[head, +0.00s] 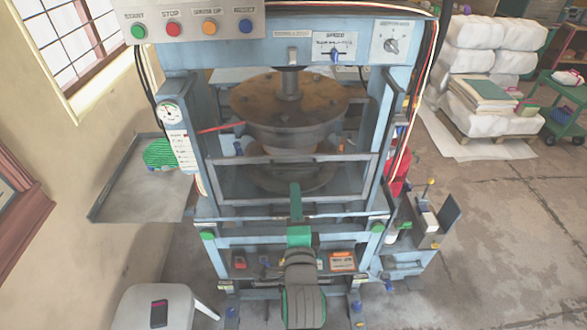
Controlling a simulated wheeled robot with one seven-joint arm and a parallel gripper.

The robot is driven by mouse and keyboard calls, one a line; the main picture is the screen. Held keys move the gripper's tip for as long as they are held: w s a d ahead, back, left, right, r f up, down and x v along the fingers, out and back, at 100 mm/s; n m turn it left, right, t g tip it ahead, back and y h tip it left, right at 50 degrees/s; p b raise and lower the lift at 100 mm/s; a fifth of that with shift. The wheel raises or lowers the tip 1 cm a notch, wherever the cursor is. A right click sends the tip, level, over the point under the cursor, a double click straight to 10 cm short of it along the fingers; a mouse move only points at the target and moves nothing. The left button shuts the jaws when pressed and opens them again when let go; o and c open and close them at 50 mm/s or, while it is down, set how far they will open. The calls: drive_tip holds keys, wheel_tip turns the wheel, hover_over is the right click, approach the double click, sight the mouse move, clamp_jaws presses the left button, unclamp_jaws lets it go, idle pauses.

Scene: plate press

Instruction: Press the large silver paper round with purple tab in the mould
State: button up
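A blue-framed press (204,90) stands straight ahead. Its brown upper die (290,95) hangs on a central shaft. The dark round lower mould (268,178) sits below it, partly hidden by the pale front guard frame (240,163). I cannot tell if a paper lies in the mould. I make out no silver paper round with a purple tab. My arm rises from the bottom centre. My gripper (296,192) appears as a narrow green shape in front of the guard, seen from behind. Its fingers are not clear, and I cannot tell whether it touches the guard.
A control box (190,22) carries green, red, orange and blue buttons. A grey side tray (135,195) at left holds a green striped item (159,153). A white stool (180,310) stands lower left. A side shelf (405,255) holds small items. Floor at right is open.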

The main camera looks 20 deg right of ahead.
sight(294, 170)
drive_tip(key=x, duration=1.1)
drive_tip(key=shift+r, duration=0.15)
clamp_jaws()
